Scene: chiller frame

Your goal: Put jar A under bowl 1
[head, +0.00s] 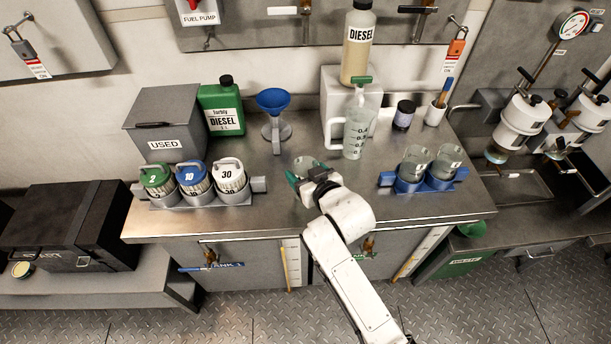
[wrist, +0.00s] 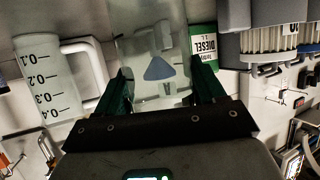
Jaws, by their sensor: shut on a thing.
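My gripper (head: 306,176) is shut on a clear glass jar (head: 304,163) above the middle of the steel bench, near its front. In the wrist view the jar (wrist: 152,45) sits between the two green fingers; I cannot read its letter. Two more clear jars (head: 415,158) stand in a blue holder (head: 403,188) at the bench's right. Two white filter housings (head: 522,116) are mounted at the far right. A clear bowl (head: 495,153) hangs under the nearer one; I cannot read a number on it.
A measuring jug (head: 357,133) stands just behind my gripper, and a blue funnel (head: 272,101) stands behind left. Several numbered filters (head: 194,179) stand at the left. A diesel bottle (head: 357,45) sits on a white block. A steel tray (head: 520,186) lies below the housings. The bench front is clear.

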